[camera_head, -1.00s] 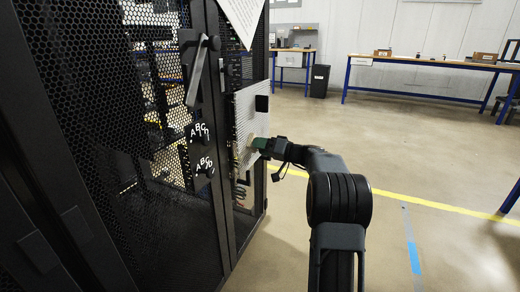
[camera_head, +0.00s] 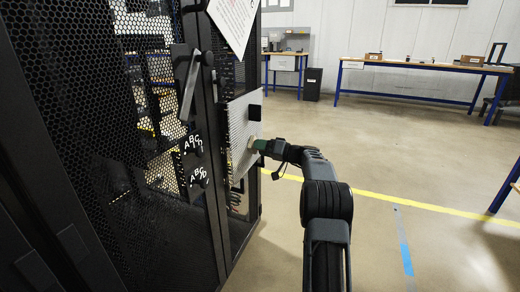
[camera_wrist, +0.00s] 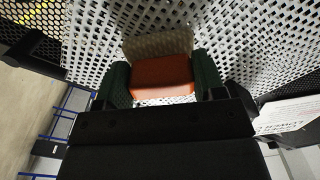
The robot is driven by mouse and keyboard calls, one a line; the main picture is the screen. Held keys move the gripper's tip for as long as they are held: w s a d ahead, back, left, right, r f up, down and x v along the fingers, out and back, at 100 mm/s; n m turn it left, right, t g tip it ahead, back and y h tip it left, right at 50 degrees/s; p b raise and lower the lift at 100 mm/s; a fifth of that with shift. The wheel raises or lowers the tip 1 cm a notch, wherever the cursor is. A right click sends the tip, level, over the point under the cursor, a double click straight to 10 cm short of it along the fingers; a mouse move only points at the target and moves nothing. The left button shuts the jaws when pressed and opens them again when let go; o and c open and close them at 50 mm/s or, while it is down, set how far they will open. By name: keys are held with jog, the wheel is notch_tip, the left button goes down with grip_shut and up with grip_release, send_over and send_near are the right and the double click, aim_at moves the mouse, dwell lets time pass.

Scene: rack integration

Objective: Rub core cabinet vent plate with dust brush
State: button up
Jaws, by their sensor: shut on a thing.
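The vent plate (camera_head: 240,132) is a light grey perforated panel on the front of the black cabinet; it fills the upper part of the wrist view (camera_wrist: 230,50). My gripper (camera_wrist: 163,82) has green fingers and is shut on the dust brush (camera_wrist: 160,76), which has an orange-red body and a pale bristle end. The bristle end lies against or very near the plate; I cannot tell if it touches. In the head view my gripper (camera_head: 259,146) is at the plate's right side, and the brush is mostly hidden.
The black mesh cabinet door (camera_head: 80,110) with a handle (camera_head: 188,85) stands at the left. A white paper sheet (camera_head: 235,20) hangs above the plate. Workbenches (camera_head: 420,66) and a dark bin (camera_head: 312,84) stand far back. The floor to the right is open.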

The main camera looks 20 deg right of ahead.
jog(key=shift+w+d+r+p, duration=0.15)
jog(key=shift+w+d+p, duration=0.7)
jog(key=shift+p, duration=0.2)
jog(key=shift+w+d+p, duration=0.3)
jog(key=shift+d+p, duration=0.05)
jog(key=shift+p, duration=0.05)
jog(key=w+d+p, duration=0.1)
jog(key=p, duration=0.1)
jog(key=w+d+p, duration=0.1)
jog(key=p, duration=0.2)
jog(key=shift+w+d, duration=0.1)
jog(key=shift+d, duration=0.15)
jog(key=shift+f, duration=0.2)
